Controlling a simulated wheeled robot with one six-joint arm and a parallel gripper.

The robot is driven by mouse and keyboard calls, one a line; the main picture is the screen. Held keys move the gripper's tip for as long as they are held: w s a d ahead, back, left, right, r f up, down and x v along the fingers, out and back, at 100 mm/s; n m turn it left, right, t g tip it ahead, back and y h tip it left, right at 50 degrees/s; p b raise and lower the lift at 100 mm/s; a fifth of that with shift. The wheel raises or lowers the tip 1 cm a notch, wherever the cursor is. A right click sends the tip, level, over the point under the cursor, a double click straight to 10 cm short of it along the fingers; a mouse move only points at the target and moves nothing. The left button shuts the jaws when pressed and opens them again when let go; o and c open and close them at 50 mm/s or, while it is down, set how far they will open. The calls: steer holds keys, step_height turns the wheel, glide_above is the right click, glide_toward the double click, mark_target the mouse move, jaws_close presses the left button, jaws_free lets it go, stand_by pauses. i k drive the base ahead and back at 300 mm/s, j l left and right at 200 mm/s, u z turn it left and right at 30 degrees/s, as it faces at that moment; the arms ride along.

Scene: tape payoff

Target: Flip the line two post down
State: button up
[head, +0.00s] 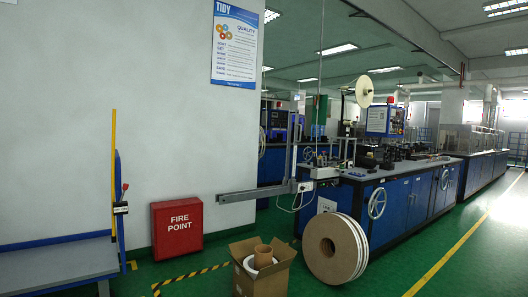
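At the left, a blue upright post (119,235) stands at the end of a bench, beside a taller yellow strip (113,150). A small red tip (125,187) sticks out near the middle of the post, pointing up. I cannot tell whether this is the line two post. My gripper is not in the picture.
The bench (60,262) fills the lower left. A red fire point box (177,229) stands by the wall. An open carton (243,283) and large tape reels (333,248) stand before the blue machine line (395,205). Green floor (440,245) is clear at right.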

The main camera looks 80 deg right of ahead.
mark_target(290, 111)
steer(key=z, duration=2.55)
steer(key=i+l, duration=0.2)
steer(key=i, duration=0.3)
steer(key=i+l, duration=0.25)
steer(key=i, duration=0.25)
steer(key=i+l, duration=0.2)
steer(key=i, duration=0.3)
steer(key=i+l, duration=0.2)
steer(key=i, duration=0.3)
steer(key=i+l, duration=0.2)
steer(key=i, duration=0.3)
steer(key=i+l, duration=0.25)
steer(key=i, duration=0.25)
